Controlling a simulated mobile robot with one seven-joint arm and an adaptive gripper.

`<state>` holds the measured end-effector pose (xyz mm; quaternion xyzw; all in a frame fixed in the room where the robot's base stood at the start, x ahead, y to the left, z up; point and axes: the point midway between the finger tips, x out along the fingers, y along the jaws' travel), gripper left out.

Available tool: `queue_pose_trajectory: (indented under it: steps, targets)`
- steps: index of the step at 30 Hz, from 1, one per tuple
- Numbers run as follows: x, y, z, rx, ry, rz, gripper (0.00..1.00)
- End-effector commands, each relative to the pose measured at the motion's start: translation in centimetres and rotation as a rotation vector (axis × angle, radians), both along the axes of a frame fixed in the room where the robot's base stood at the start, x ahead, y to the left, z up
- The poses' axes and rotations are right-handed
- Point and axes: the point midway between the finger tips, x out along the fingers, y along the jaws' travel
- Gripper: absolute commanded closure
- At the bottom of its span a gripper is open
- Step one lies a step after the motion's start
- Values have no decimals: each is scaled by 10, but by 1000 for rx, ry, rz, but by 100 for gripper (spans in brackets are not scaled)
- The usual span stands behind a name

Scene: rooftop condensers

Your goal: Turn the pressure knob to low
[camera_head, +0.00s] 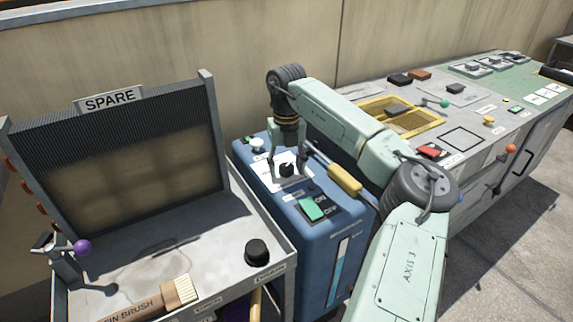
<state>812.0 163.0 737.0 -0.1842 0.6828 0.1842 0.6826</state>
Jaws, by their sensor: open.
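The pressure knob appears to be the black knob (287,170) on a white dial plate (283,184) on top of the blue unit (315,239). The dial's markings are too small to read, so its setting cannot be told. My gripper (290,160) points down over the knob, its fingers open on either side of it. Whether the fingers touch the knob cannot be told. Behind the knob, a white round cap (257,145) stands on the same unit. A green ON/OFF switch (313,208) sits in front of the dial.
A yellow-handled tool (344,178) lies at the unit's right edge, close to my arm. To the left, a grey cart (215,240) holds a finned "SPARE" panel (120,155), a black knob (257,252) and a brush (165,297). A cluttered bench (462,138) stands at right.

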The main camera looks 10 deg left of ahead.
Motion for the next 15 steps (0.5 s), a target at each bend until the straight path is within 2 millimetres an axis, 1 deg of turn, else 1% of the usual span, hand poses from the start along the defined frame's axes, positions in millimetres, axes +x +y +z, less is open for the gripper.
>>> queue_pose_trajectory:
  steps: [3, 15]
  targets:
    - [0, 0, 0, 0, 0, 0, 47]
    - [0, 0, 0, 0, 0, 0, 74]
